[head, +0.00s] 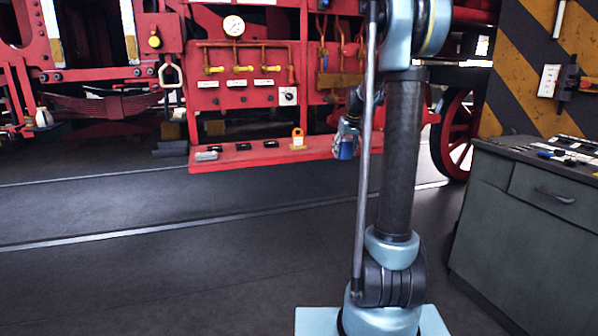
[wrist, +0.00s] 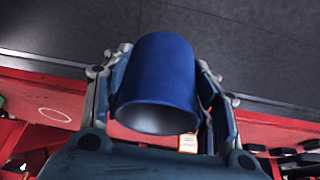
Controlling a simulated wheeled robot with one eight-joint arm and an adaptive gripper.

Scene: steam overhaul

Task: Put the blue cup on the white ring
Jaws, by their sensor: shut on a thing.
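The blue cup (head: 345,148) is held in my gripper (head: 347,128), in front of the red step and above the floor in the head view. In the wrist view the blue cup (wrist: 157,80) fills the middle, between the two fingers of my gripper (wrist: 160,85), which is shut on its sides. Its grey open end faces the wrist camera. The white ring (wrist: 55,115) is a thin outline on the red surface at the left of the wrist view, apart from the cup. I cannot make out the ring in the head view.
A grey cabinet (head: 530,205) with things on top stands at the right. The floor in front is clear.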

